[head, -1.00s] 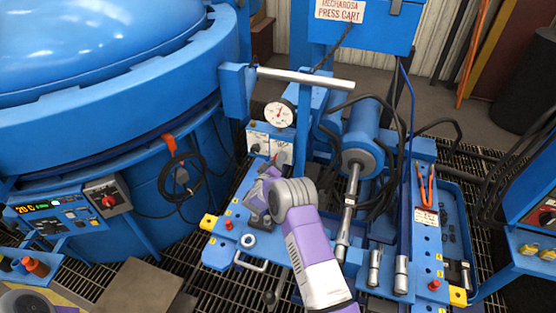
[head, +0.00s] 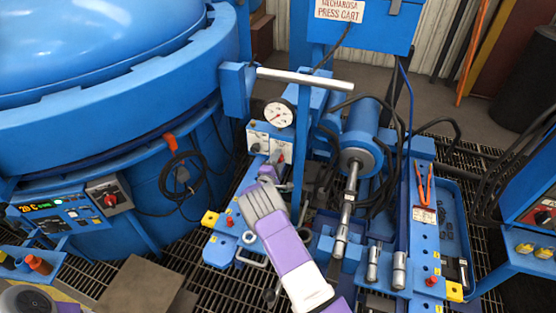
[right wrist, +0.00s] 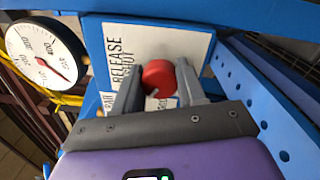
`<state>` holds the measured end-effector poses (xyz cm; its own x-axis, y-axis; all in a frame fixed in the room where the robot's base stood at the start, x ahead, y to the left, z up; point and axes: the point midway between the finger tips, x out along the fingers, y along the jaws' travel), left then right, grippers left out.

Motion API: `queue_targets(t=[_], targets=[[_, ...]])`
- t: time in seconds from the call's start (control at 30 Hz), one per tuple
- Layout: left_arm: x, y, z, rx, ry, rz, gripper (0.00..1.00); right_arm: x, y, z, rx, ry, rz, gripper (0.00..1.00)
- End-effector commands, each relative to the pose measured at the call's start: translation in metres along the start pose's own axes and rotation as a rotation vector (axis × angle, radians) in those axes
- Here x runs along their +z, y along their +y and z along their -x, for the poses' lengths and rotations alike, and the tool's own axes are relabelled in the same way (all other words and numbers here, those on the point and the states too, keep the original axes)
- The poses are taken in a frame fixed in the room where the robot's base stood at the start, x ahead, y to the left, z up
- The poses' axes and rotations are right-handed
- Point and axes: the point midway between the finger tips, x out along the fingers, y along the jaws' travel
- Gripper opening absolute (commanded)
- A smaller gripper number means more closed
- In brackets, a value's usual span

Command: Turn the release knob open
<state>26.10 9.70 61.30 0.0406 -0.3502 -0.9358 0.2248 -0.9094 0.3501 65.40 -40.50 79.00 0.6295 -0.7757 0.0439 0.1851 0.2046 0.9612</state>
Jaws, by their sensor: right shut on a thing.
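The red release knob (right wrist: 158,74) sits on a white plate (right wrist: 130,50) lettered RELEASE and SHUT in the right wrist view. My right gripper (right wrist: 157,88) is shut on the knob, one finger on each side of it. In the head view my right gripper (head: 275,158) is at the small white plates below the pressure gauge (head: 278,114); the knob is hidden there by the gripper. The gauge also shows in the right wrist view (right wrist: 45,55).
A silver bar handle (head: 305,79) crosses above the gauge on a blue post. A press cylinder (head: 362,145) with a steel rod stands to the right. The big blue furnace (head: 110,120) fills the left. A perforated blue rail (right wrist: 265,100) runs close right of the gripper.

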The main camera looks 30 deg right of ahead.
Motion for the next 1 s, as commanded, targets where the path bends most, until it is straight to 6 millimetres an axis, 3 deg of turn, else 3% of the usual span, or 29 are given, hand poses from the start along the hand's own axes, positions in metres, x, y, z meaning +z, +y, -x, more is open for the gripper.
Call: queue_targets(t=[0.5, 1.0], targets=[[-0.0002, -0.0016, -0.0041, 0.000, 0.000, 0.000, 0.00, 0.0008, 0.0011, -0.0003, 0.020, 0.014, 0.465, 0.09], [-0.0003, -0.0025, -0.0066, 0.000, 0.000, 0.000, 0.00, 0.0005, 0.0019, -0.0004, 0.028, 0.023, 0.690, 0.09]])
